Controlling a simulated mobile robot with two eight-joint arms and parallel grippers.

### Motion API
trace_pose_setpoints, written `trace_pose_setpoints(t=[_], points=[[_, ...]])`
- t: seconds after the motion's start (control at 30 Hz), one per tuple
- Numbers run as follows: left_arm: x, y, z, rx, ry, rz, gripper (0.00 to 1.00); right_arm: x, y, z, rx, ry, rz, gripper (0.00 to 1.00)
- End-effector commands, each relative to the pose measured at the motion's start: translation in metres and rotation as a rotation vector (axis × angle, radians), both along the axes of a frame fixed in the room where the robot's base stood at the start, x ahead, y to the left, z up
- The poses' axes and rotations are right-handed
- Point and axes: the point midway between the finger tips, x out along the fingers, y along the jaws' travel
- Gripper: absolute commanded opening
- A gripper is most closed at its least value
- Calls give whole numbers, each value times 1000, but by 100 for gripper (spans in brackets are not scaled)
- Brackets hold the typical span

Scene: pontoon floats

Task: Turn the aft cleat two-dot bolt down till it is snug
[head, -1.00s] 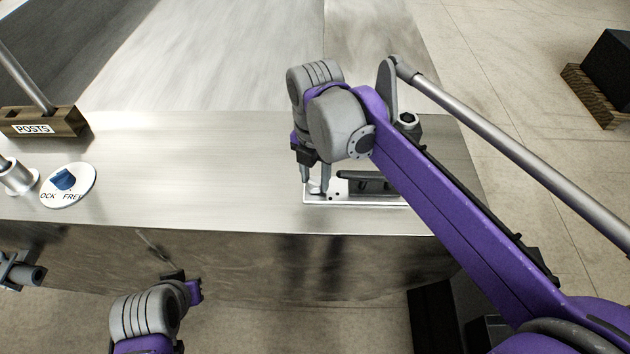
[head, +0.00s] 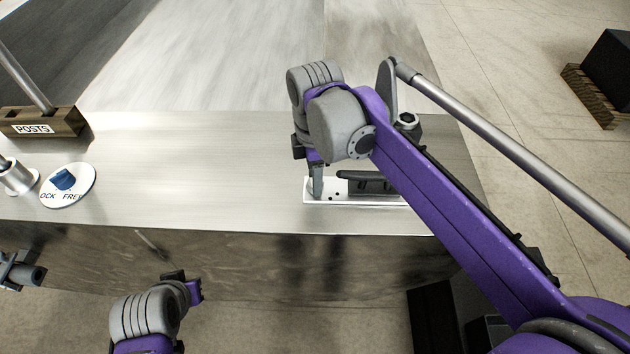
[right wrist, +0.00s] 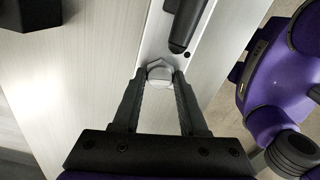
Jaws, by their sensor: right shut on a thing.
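My right gripper (head: 317,190) points down at the left end of the cleat's pale base plate (head: 350,203). In the right wrist view its fingers (right wrist: 160,80) are shut on the sides of a hexagonal bolt head (right wrist: 160,73). The head shows just above the plate; its shank is hidden. The black cleat (head: 368,184) lies along the plate, right of the bolt. Two small dark dots show on the plate beside the bolt in the head view. My left gripper (head: 183,285) hangs low in front of the deck edge, its fingers not clear.
A grey rail (head: 510,145) runs to the right from a bracket. The deck between dial and cleat is clear.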

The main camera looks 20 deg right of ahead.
Motion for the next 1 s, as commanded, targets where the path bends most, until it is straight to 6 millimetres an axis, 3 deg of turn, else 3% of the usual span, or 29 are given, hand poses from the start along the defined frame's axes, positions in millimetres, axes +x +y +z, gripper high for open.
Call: trace_pose_setpoints(t=[0.43,0.87,1.0], points=[[0,0,0,0,0,0,0,0,0,-1,1,0,-665,0],[0,0,0,0,0,0,0,0,0,-1,1,0,-753,0],[0,0,-1,0,1,0,0,0,0,-1,1,0,-909,0]])
